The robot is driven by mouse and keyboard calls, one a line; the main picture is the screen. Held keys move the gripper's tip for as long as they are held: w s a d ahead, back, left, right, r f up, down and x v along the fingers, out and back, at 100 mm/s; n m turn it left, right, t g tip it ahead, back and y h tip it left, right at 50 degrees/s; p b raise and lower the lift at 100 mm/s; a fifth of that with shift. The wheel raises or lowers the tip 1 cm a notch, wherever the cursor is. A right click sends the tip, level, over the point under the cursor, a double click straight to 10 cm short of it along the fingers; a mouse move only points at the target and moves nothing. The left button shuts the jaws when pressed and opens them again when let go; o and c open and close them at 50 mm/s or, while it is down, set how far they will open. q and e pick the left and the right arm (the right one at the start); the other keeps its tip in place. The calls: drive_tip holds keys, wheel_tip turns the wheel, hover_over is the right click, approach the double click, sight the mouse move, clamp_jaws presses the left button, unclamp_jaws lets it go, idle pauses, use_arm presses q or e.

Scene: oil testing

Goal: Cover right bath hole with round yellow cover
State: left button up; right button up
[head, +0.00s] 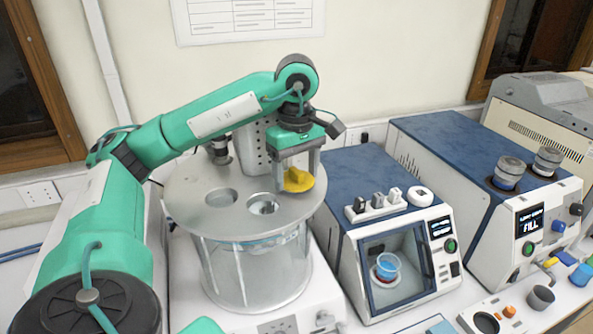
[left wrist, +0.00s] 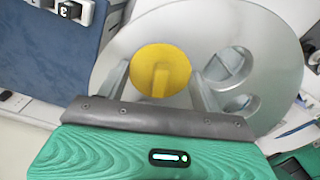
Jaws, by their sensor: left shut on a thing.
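The round yellow cover (head: 299,183) has a raised bar handle and is at the right part of the round metal bath lid (head: 188,212). My left gripper (head: 297,175) is over it, shut on the cover, with one finger on each side of the handle. The left wrist view shows the yellow cover (left wrist: 160,60) face-on between the fingers of my left gripper (left wrist: 160,76). Two open holes show in the lid to the left of the cover. The lid under the cover is hidden, and I cannot tell whether the cover touches it. My right gripper is not in view.
A blue-topped device (head: 350,170) with a glass window stands close to the right of the glass bath (head: 250,275). A second blue-topped machine (head: 440,140) with two metal cups is farther right. The wall is behind.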

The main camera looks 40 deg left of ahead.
sight(297, 170)
use_arm(q)
drive_tip(key=o, duration=0.7)
drive_tip(key=shift+f, duration=0.1)
drive_tip(key=shift+r+p, duration=1)
drive_tip(key=shift+r, duration=0.55)
wheel_tip(297, 170, up, 8)
drive_tip(key=p, duration=0.7)
drive_tip(key=shift+p, duration=0.4)
drive_tip(key=shift+f, duration=0.1)
